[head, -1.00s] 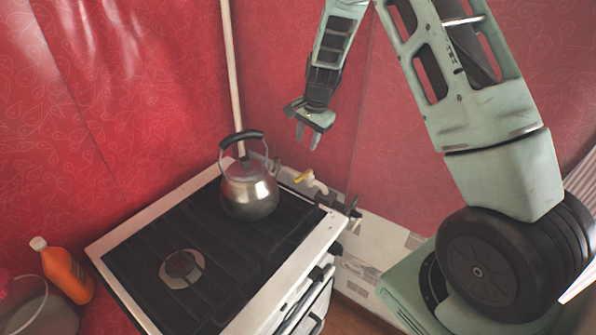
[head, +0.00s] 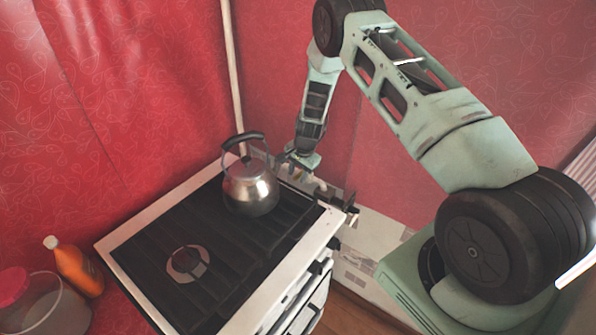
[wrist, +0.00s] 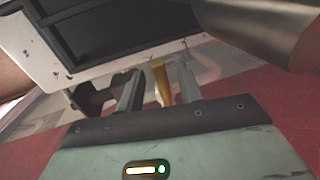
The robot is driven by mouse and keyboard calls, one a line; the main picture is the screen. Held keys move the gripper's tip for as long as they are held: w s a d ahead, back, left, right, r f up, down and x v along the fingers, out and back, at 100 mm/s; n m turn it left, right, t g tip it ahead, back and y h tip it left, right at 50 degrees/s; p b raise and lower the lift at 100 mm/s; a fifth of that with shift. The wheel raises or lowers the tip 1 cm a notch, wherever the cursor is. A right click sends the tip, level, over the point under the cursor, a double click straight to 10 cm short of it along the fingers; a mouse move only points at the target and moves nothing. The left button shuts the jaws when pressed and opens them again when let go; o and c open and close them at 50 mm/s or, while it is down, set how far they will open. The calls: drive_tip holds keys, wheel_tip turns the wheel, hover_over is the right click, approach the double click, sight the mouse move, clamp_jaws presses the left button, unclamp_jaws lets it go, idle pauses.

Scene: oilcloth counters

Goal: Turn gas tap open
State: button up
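The gas tap shows in the wrist view as a yellow handle (wrist: 161,82) on a pale pipe behind the stove. My gripper (wrist: 158,88) is open, with one finger on each side of the yellow handle and small gaps visible beside it. In the head view my gripper (head: 298,174) is low behind the stove's back right edge, just right of the kettle. There the handle is mostly hidden by my gripper.
A steel kettle (head: 250,188) stands on the stove (head: 135,225), close to my gripper. Black fittings (head: 346,207) stick out by the stove's right corner. An orange bottle (head: 77,268) and a clear container (head: 50,308) are at lower left. Red walls stand behind.

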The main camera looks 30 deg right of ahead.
drive_tip(key=shift+f, duration=0.1)
clamp_jaws()
